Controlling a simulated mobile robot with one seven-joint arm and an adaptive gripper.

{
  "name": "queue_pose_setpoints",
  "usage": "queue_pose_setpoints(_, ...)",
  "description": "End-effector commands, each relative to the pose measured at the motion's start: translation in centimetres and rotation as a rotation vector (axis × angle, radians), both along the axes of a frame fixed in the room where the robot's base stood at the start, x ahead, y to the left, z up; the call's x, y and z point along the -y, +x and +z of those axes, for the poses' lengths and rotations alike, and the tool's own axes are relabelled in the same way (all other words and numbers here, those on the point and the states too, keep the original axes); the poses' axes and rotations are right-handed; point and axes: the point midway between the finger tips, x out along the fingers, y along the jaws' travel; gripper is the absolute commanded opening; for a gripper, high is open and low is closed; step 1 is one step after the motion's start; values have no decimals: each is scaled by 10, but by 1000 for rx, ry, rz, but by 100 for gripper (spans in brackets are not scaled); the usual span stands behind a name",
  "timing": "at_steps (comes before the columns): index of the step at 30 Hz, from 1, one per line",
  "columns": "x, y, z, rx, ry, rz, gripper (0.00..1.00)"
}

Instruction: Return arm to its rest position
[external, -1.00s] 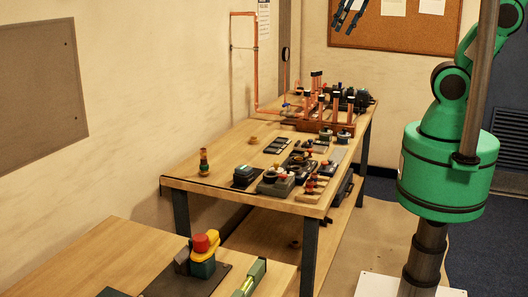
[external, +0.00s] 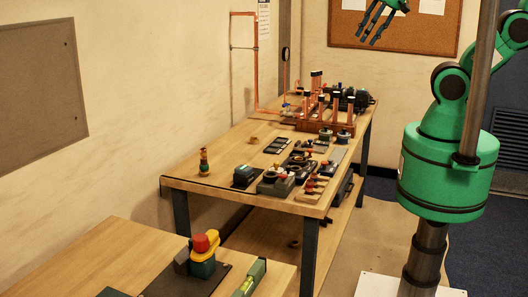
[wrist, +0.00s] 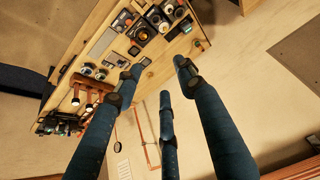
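My gripper (external: 374,28) hangs high in the air at the top of the external view, in front of the cork board and above the far end of the workbench. Its dark fingers are spread apart with nothing between them. In the wrist view my gripper (wrist: 156,85) shows its separate fingers open and empty. My green arm bends up from its base at the right of the external view. The upper part of the arm is cut off by the picture's top edge.
The wooden workbench (external: 222,165) carries copper pipes (external: 327,112), dark tools and fittings. The workbench also shows in the wrist view (wrist: 158,75), well below the fingers. A nearer table (external: 100,250) holds a red-topped device (external: 203,256). The air around my gripper looks clear.

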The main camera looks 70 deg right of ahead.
Motion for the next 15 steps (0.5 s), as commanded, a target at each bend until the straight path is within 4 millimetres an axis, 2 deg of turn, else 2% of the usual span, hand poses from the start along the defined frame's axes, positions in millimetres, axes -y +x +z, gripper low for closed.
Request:
queue_pose_setpoints(8,0,0,-27,0,0,0,39)
queue_pose_setpoints(15,0,0,-71,0,0,0,39)
